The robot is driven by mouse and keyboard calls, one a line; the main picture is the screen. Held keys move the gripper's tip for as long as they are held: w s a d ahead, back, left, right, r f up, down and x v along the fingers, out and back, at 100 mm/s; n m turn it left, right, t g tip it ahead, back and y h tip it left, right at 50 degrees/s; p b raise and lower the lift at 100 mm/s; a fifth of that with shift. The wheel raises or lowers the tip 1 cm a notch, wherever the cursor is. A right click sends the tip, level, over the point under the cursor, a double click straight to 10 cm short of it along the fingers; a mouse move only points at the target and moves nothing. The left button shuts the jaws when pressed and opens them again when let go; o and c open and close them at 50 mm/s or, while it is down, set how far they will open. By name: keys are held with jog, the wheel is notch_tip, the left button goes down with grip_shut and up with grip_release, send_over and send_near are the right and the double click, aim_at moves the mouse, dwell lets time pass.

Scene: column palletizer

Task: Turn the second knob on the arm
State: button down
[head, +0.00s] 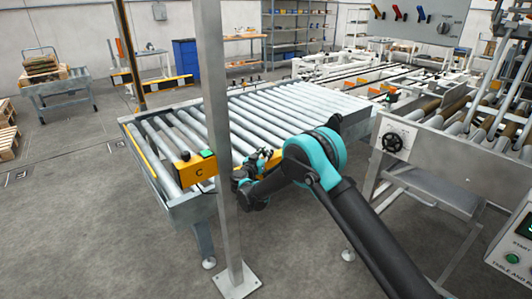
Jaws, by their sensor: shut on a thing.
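My gripper (263,155) is at the near edge of the roller conveyor, beside a second yellow box (270,165) partly hidden behind my arm. It is shut on a small part there; the fingers hide it, and I cannot tell its shape or whether it is a knob. To the left, a yellow box marked C (199,172) carries a green button (207,154) and has a small black knob (186,156) at its left end. A black rotary knob (443,28) is on the grey panel at the top right, far from my gripper.
A grey upright post (222,150) stands just left of my gripper, close to my arm. The roller conveyor (285,108) lies behind. The floor at front left is clear.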

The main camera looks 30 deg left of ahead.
jog(key=c, duration=1.2)
grip_release()
jog(key=s, duration=0.8)
jog(key=s+d, duration=0.1)
jog(key=s, duration=0.3)
